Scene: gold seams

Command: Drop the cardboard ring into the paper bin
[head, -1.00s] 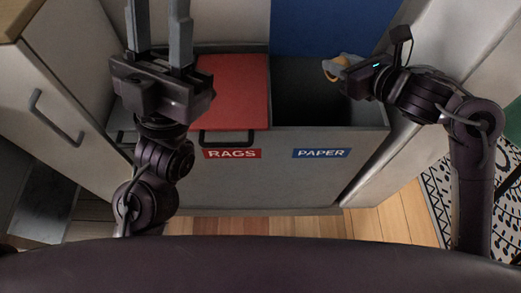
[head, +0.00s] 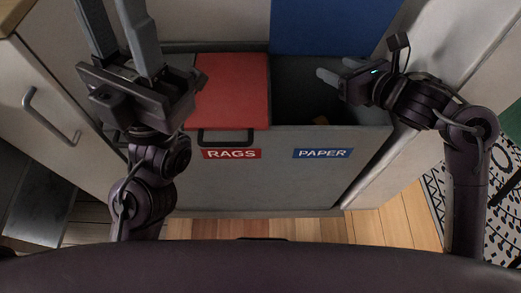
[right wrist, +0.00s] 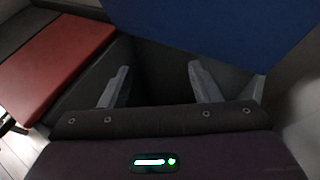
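The paper bin (head: 300,95) is the open dark compartment on the right of the pulled-out drawer, behind the PAPER label (head: 322,153). My right gripper (head: 337,69) is over this opening, open and empty. Its parted fingers also show over the dark bin in the right wrist view (right wrist: 158,75). A small orange-tan patch, apparently the cardboard ring (head: 320,120), shows low inside the bin near its front wall. Most of it is hidden by that wall. My left gripper (head: 108,12) is open and empty at the upper left, fingers pointing up and tips cut by the frame.
A red lid (head: 235,90) covers the rags compartment to the left, with a dark handle (head: 227,138) at its front. A blue panel (head: 335,25) stands raised behind the paper bin. Cabinets flank the drawer, and wooden floor (head: 300,228) lies in front.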

